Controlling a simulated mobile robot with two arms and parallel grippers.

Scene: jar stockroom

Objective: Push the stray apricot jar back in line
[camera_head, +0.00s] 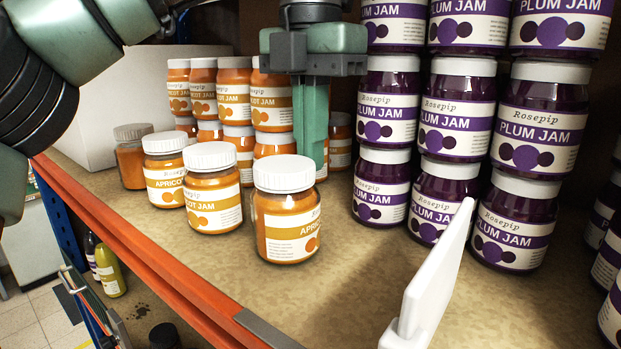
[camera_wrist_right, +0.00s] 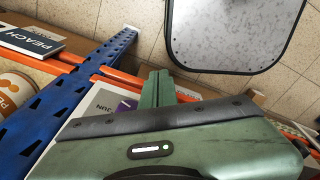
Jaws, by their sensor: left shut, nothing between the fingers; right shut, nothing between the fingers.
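An apricot jar (camera_head: 288,225) with a white lid stands upright near the shelf's front, a little to the right of the other front apricot jars; it looks like the stray one. Beside it are another apricot jar (camera_head: 213,200) and one further left (camera_head: 165,180). My left gripper (camera_head: 315,165) is shut and empty, pointing down just behind and right of the stray jar's lid. The lowest part of its fingers is partly hidden by the jar, and I cannot tell whether they touch. My right gripper (camera_wrist_right: 158,85) shows only in the right wrist view, shut and empty, away from the jars.
Stacked apricot jars (camera_head: 235,95) stand behind. Stacked plum jam jars (camera_head: 455,150) stand to the right. A white upright panel (camera_head: 435,275) is at the front. An orange shelf edge (camera_head: 150,255) runs along the front left. Bare shelf (camera_head: 345,270) lies right of the stray jar.

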